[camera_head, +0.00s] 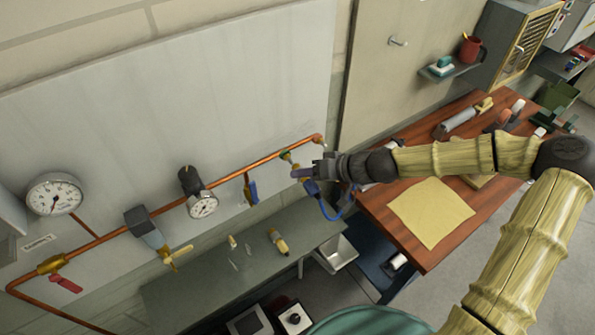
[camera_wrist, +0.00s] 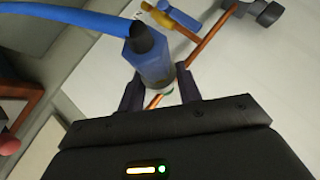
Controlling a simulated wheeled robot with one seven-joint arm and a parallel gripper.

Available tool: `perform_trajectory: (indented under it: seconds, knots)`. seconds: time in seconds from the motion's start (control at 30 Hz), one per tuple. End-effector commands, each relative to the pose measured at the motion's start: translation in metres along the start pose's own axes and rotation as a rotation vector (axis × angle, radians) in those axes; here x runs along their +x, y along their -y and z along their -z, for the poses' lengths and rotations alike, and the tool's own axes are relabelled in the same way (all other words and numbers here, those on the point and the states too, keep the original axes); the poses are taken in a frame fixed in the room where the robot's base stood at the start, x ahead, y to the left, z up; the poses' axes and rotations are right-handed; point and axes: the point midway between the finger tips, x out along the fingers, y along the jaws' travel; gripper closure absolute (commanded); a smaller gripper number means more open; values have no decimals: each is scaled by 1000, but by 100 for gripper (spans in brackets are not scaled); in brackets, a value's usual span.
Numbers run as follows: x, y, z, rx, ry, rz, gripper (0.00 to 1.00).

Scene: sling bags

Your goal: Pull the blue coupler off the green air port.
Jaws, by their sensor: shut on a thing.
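The green air port (camera_head: 286,155) is at the right end of the copper pipe, on the wall panel. The blue coupler (camera_head: 311,187) is close below and right of it, with a blue hose (camera_head: 330,211) hanging from it. My gripper (camera_head: 303,172) is shut on the coupler. In the wrist view the coupler (camera_wrist: 152,68) lies between the two dark fingers of my gripper (camera_wrist: 160,90), and the hose (camera_wrist: 60,14) leaves its black collar to the left. The fingers hide the joint, so I cannot tell whether coupler and port are still connected.
The copper pipe (camera_head: 110,236) carries gauges and valves, with a blue-handled valve (camera_head: 250,188) left of the port. A grey bench (camera_head: 200,290) with small fittings is below. A wooden table (camera_head: 385,215) with a yellow cloth (camera_head: 431,213) stands right, under my arm.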

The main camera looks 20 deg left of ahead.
Motion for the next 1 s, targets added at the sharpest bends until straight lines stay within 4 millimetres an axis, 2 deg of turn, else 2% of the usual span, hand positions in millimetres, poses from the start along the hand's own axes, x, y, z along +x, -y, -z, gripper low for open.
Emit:
perform_trajectory:
  seconds: [0.6,1.0]
  knots:
    - [-14,1,-14,-1,0,1,93]
    - [-16,1,-16,-1,0,1,93]
